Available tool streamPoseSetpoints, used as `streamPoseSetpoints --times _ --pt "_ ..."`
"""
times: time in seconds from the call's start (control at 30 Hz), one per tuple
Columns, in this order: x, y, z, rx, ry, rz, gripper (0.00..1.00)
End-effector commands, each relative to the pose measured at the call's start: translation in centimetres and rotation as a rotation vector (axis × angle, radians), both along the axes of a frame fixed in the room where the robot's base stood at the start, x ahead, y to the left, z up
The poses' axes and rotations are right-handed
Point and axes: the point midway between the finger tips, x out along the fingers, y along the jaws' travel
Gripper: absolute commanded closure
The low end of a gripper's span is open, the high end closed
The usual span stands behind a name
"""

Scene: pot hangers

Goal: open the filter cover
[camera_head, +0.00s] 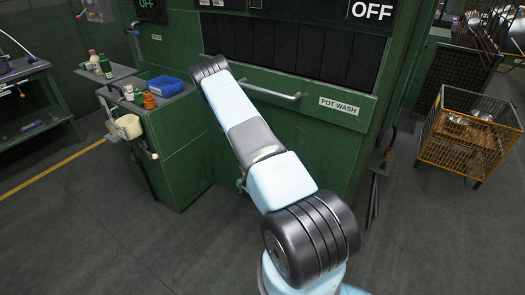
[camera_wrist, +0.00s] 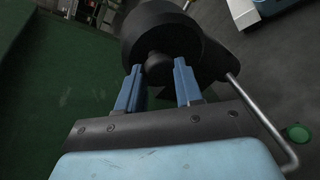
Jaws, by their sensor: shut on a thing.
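My gripper (camera_wrist: 157,70) shows in the wrist view with its two blue fingers on either side of a small dark round knob (camera_wrist: 157,66). The gripper is shut on this knob. The knob stands out from a larger black round piece (camera_wrist: 160,28), which looks like the filter cover. I cannot tell from these views whether the cover is seated or loose. In the head view my arm reaches toward the green machine marked POT WASH (camera_head: 335,140). The gripper and the knob are hidden there behind my arm.
A metal rod (camera_wrist: 258,115) runs close to the right of the gripper. A handle bar (camera_head: 265,93) crosses the machine's front. A green cabinet with a blue tub (camera_head: 166,86) stands at left, an orange wire basket (camera_head: 455,145) at right. Floor at lower left is clear.

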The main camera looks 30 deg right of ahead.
Motion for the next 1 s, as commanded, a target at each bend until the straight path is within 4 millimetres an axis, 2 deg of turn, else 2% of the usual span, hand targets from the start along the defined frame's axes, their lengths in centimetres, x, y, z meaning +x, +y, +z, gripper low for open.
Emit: streamPoseSetpoints --times 0.03,0.3,0.53,0.67,1.0 --pt "-0.2 0.1 -0.4 0.004 0.003 -0.001 0.63" --pt "-0.1 0.2 -0.2 0.002 0.003 0.0 0.39" --pt "0.0 0.2 -0.1 0.002 0.003 0.0 0.39" --pt "0.7 0.5 0.2 0.001 0.002 0.001 0.39" --pt "5.8 2.7 2.4 0.002 0.001 0.001 0.39"
